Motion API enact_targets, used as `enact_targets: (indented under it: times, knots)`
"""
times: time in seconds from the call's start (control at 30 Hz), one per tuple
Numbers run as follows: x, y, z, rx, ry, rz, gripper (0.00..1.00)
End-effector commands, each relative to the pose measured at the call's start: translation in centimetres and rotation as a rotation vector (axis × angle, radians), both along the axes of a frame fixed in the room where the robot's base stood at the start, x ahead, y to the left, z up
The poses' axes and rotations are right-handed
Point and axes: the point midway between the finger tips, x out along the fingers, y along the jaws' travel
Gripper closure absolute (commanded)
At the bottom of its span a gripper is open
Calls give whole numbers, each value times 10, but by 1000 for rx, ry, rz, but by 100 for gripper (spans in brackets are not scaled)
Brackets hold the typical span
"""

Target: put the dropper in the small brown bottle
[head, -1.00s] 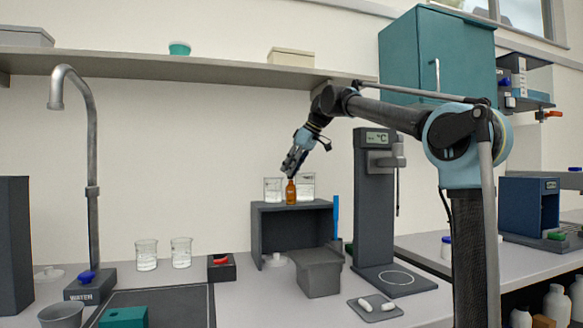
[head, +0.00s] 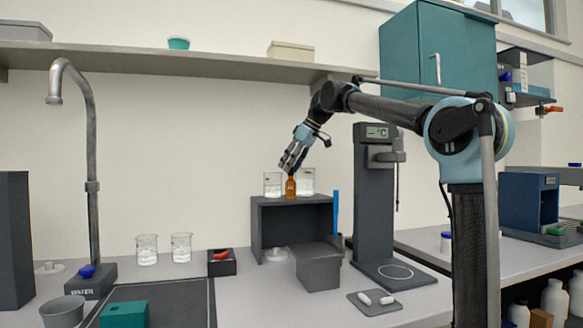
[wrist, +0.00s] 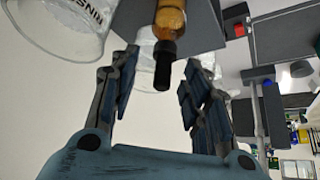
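The small brown bottle (head: 291,188) stands upright on top of the dark grey box stand, beside two glass beakers. In the wrist view the amber bottle (wrist: 171,18) shows at the top. The dropper (wrist: 163,68), with its black collar and bulb, sits at the bottle's mouth, in line with it; its glass tip cannot be made out. My gripper (head: 291,170) is just above the bottle. In the wrist view my gripper (wrist: 155,92) is open, its fingers apart on either side of the dropper bulb, with visible gaps.
Beakers (head: 272,184) and (head: 307,180) stand close to the bottle. The dark grey stand (head: 260,232) holds them up. A grey bin (head: 318,272) is in front, and a tall instrument (head: 374,205) with a display rises to the right. A shelf (head: 190,62) runs above.

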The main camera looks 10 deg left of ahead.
Motion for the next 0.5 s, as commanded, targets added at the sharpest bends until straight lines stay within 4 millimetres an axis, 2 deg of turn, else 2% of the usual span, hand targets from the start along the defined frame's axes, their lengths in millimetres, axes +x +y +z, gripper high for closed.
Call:
enact_targets:
  times: [0.3, 0.5]
  knots:
    - [0, -2, 3, 0, 0, 0, 57]
    - [-3, -16, 25, 0, 1, -1, 57]
